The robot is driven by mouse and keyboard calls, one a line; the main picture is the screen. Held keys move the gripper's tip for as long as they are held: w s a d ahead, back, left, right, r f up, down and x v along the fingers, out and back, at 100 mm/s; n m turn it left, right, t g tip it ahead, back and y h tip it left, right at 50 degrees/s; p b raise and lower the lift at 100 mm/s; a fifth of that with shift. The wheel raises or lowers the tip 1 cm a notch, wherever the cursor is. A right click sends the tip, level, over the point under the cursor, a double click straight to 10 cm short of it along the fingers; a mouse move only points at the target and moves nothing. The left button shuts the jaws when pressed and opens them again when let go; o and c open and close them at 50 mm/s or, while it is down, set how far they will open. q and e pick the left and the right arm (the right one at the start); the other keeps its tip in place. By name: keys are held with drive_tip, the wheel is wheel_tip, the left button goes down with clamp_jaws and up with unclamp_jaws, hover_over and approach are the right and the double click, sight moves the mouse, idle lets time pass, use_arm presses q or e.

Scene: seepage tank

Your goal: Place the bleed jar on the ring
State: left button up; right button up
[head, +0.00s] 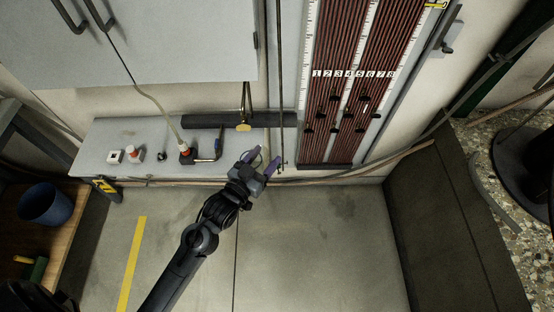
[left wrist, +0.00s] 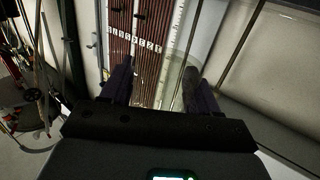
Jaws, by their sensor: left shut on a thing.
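My left gripper (head: 264,158) is in front of the bench, below the brass tap and close to the thin vertical rod (head: 281,90). Its two dark fingers also show in the left wrist view (left wrist: 158,84). They are shut on a clear, see-through thing, which I take for the bleed jar (left wrist: 165,88); only its faint glassy outline shows, with the numbered tubes seen through it. A small fitting (head: 281,166) sits at the rod's lower end; I cannot tell whether it is the ring. My right gripper is not in view.
The grey bench (head: 105,142) carries a dark horizontal pipe (head: 212,119), a red-and-white fitting (head: 185,151) and small parts. The brass tap (head: 243,126) hangs just above the gripper. The numbered manometer board (head: 335,110) stands to the right. The floor (head: 300,245) in front is clear.

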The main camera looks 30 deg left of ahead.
use_arm(q)
drive_tip(key=shift+w+d+f, duration=0.15)
drive_tip(key=shift+w, duration=0.1)
drive_tip(key=w+a+f+b, duration=0.1)
drive_tip(key=w+a+f, duration=0.1)
drive_tip(key=a, duration=0.1)
drive_tip(key=w+a+f+b, duration=0.2)
drive_tip(key=a, duration=0.1)
drive_tip(key=w+a+f+b, duration=0.2)
drive_tip(key=a, duration=0.1)
drive_tip(key=shift+w+a+f, duration=0.15)
drive_tip(key=shift+f, duration=0.2)
wheel_tip(320, 180, down, 4)
drive_tip(key=shift+f+b, duration=0.1)
drive_tip(key=shift+b, duration=1.1)
drive_tip(key=o, duration=1)
drive_tip(key=shift+o, duration=0.2)
